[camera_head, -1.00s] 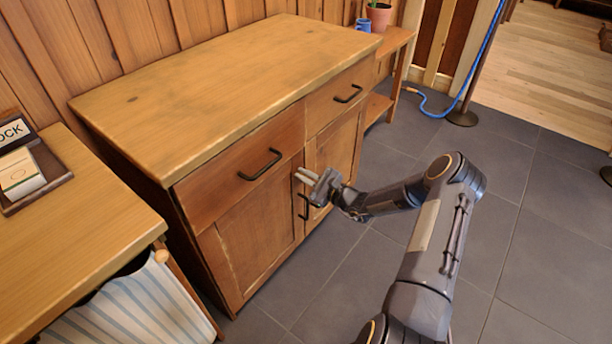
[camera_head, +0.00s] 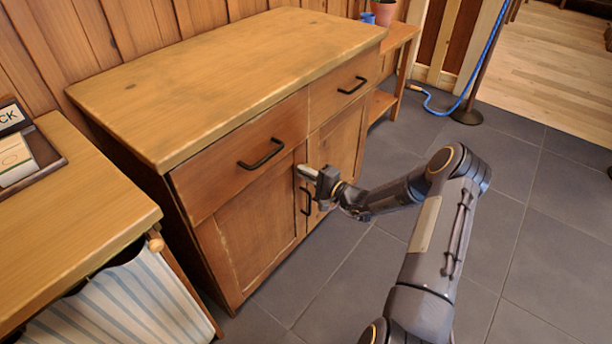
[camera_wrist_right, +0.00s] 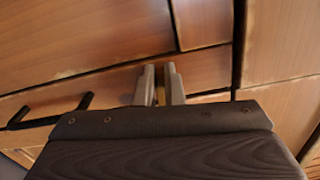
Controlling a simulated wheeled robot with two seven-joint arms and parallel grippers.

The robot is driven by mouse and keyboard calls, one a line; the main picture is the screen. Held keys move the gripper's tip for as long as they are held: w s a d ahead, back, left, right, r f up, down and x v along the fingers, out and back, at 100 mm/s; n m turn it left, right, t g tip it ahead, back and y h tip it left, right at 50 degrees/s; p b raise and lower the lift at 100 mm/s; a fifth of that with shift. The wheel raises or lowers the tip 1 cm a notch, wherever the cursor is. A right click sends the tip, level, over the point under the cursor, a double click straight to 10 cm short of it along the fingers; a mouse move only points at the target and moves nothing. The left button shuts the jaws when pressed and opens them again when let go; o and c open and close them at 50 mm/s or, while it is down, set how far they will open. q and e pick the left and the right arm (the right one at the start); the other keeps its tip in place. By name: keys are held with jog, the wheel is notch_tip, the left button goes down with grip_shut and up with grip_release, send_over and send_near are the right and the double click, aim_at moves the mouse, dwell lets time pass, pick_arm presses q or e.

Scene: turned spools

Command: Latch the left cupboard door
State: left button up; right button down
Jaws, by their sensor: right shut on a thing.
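The left cupboard door (camera_head: 255,235) is the wooden panelled door under the left drawer, and it looks closed or nearly so. My right gripper (camera_head: 308,172) is at the top of the seam between the two doors, just under the drawers. In the right wrist view its two pale fingers (camera_wrist_right: 160,88) are shut on a small brass-coloured piece (camera_wrist_right: 160,95), apparently the latch. The fingers hide most of this piece, and its angle cannot be told. A black bar handle (camera_head: 306,200) hangs just below the gripper. My left gripper is out of view.
The right cupboard door (camera_head: 338,150) stands beside the left one. Black drawer handles (camera_head: 262,154) stick out above. A table with a striped cloth (camera_head: 115,305) stands at the near left. The grey tiled floor in front is clear.

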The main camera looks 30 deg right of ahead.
jog(key=shift+f+n+b, duration=0.2)
jog(key=shift+n+b, duration=0.2)
jog(key=shift+n, duration=0.4)
jog(key=c, duration=1.5)
grip_release()
jog(key=shift+c, duration=0.2)
jog(key=p+v, duration=0.1)
jog(key=v, duration=0.6)
jog(key=shift+s+p, duration=0.35)
